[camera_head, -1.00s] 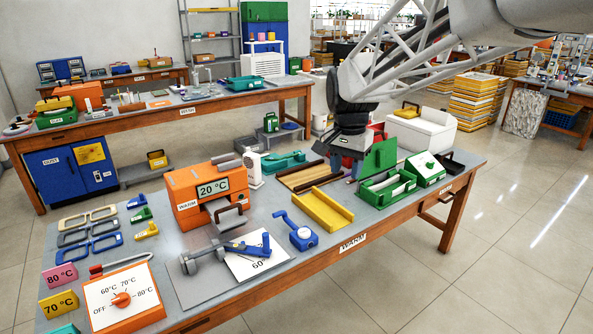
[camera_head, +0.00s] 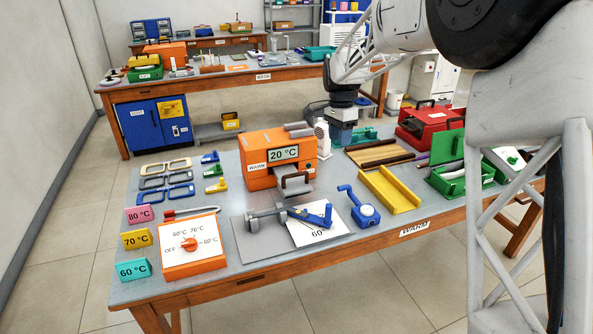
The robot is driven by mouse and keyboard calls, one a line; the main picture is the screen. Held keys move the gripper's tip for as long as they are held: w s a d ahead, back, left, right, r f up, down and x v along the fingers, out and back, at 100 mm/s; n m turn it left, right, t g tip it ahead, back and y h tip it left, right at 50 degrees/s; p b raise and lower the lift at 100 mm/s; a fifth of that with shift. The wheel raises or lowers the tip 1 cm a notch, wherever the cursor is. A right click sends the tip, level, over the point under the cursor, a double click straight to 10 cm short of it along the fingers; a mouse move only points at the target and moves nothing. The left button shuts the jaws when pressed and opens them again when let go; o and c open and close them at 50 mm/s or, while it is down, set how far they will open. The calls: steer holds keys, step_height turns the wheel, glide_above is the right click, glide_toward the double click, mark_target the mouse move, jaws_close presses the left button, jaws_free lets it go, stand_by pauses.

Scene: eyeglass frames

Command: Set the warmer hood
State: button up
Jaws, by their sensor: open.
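The orange warmer (camera_head: 277,159) stands on the grey bench. Its display reads 20 °C and its front carries a WARM label. A part with a dark handle (camera_head: 296,183) shows at its front opening; I cannot tell whether this is the hood. An orange dial box (camera_head: 192,262) with a white face is at the front left, marked OFF, 60, 70 and 80 °C. Its pointer direction is too small to tell. My gripper (camera_head: 341,142) points down behind and right of the warmer, apart from it. It is open, and I see nothing held in it.
A white card (camera_head: 304,236) lies under a blue and grey tool (camera_head: 310,216) in front of the warmer. A blue crank device (camera_head: 362,213) and yellow channel (camera_head: 390,190) are to the right. Temperature tags (camera_head: 136,239) and eyeglass frames (camera_head: 166,181) line the left. A white device (camera_head: 321,139) stands near my gripper.

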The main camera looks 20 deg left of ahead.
steer(key=w+a+f+m, duration=0.1)
steer(key=a+f, duration=0.4)
steer(key=a, duration=0.3)
steer(key=w+a+f, duration=0.2)
steer(key=a+f, duration=0.3)
steer(key=a, duration=0.3)
steer(key=shift+w+a+f+m+g+h, duration=0.15)
steer(key=shift+a+m+g+h, duration=0.2)
steer(key=shift+m+g+h, duration=0.05)
steer(key=shift+f, duration=0.1)
steer(key=shift+s+d+f, duration=0.2)
steer(key=shift+f, duration=1.05)
steer(key=shift+s+d+f, duration=0.15)
steer(key=shift+d+f, duration=0.05)
steer(key=shift+f, duration=1.05)
steer(key=shift+s+d+f, duration=0.2)
steer(key=shift+f, duration=1.05)
jaws_close()
